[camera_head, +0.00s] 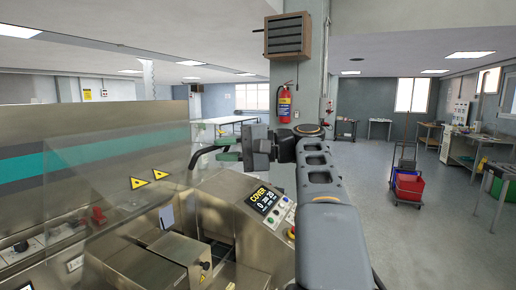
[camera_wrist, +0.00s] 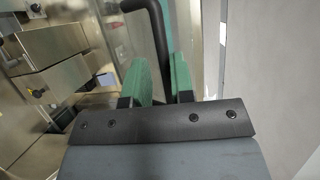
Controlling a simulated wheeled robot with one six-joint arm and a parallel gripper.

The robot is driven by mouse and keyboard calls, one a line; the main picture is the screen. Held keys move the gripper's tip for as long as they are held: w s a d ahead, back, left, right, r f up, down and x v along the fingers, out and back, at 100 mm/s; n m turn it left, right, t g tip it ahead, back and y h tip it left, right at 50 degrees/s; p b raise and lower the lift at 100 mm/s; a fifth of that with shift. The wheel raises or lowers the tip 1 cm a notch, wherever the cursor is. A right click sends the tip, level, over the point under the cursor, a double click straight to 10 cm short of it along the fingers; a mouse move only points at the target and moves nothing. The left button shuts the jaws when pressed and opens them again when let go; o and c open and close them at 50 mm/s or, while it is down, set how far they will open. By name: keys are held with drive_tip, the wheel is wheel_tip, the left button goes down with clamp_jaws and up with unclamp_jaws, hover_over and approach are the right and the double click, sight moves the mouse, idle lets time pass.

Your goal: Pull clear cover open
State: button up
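The clear cover (camera_head: 128,170) is a see-through panel with yellow warning triangles, on the machine at the left in the head view. A black bent handle (camera_head: 204,153) stands out at its right edge. My gripper (camera_head: 228,148) has green fingers and is at the handle's upper end. The handle's lowest part is hidden between the fingers.
A control panel (camera_head: 267,202) with a display reading COVER and several buttons is below my gripper. Steel machine housings (camera_head: 165,262) lie under the cover. A grey pillar with a fire extinguisher (camera_head: 284,103) stands behind. A red and blue cart (camera_head: 408,185) is on open floor at right.

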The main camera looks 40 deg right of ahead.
drive_tip(key=v, duration=1.1)
drive_tip(key=shift+s+d, duration=0.2)
drive_tip(key=w+d+f+m+g+h, duration=0.15)
drive_tip(key=f+h, duration=0.25)
drive_tip(key=f, duration=0.6)
drive_tip(key=w+d+f+m+h, duration=0.25)
drive_tip(key=f+h, duration=0.25)
drive_tip(key=f, duration=0.4)
drive_tip(key=s+a+f+n+g+h, duration=0.3)
drive_tip(key=a+f+n+g+h, duration=0.15)
drive_tip(key=a+f, duration=0.85)
drive_tip(key=s+a+f+n, duration=0.5)
drive_tip(key=a+f+n, duration=0.1)
drive_tip(key=a, duration=0.3)
drive_tip(key=shift+s+a+f+n+g, duration=0.3)
drive_tip(key=shift+n+g, duration=0.1)
drive_tip(key=shift+n, duration=0.45)
